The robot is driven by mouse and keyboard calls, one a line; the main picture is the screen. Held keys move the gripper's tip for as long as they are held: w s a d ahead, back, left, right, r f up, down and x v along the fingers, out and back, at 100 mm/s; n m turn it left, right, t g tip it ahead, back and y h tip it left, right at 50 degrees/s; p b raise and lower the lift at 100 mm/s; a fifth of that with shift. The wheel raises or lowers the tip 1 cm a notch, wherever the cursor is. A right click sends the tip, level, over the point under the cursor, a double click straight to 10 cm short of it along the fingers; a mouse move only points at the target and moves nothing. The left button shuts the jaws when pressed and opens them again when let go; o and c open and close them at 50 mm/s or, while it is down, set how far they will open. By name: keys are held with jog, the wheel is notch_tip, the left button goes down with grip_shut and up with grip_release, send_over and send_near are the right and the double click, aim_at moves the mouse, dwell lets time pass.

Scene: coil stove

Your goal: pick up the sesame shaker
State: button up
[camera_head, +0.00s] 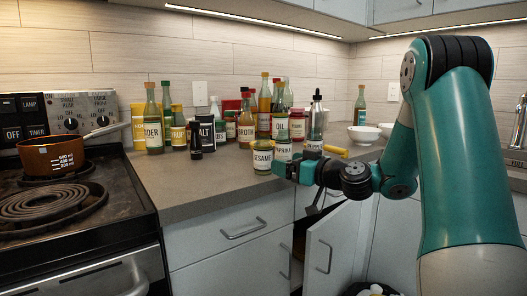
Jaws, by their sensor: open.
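The sesame shaker (262,160) is a small pale container with a yellowish top and a "SESAME" label. It stands upright near the front edge of the grey counter. My gripper (282,171) is just to the right of the shaker, low beside it, at the end of my teal arm coming from the right. It is open and holds nothing that I can see. Whether a fingertip touches the shaker cannot be told at this size.
The paprika container (283,151) stands close behind the shaker. Bottles and boxes crowd the counter behind, including a salt box (205,132). The stove with a copper pot (52,155) is at left. Counter (205,183) left of the shaker is clear. A cabinet door (335,245) hangs open below.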

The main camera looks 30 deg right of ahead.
aim_at(270, 159)
jog(key=x, duration=0.3)
jog(key=shift+w+p, duration=0.25)
jog(key=shift+p, duration=0.05)
jog(key=shift+a+p+x, duration=0.15)
jog(key=shift+p+x, duration=0.25)
jog(key=shift+x, duration=0.95)
jog(key=shift+a+p+x, duration=0.15)
jog(key=shift+p+x, duration=0.25)
jog(key=shift+x, duration=1)
jog(key=shift+s, duration=0.15)
jog(key=c, duration=1.1)
notch_tip(270, 159, up, 28)
jog(key=p, duration=0.4)
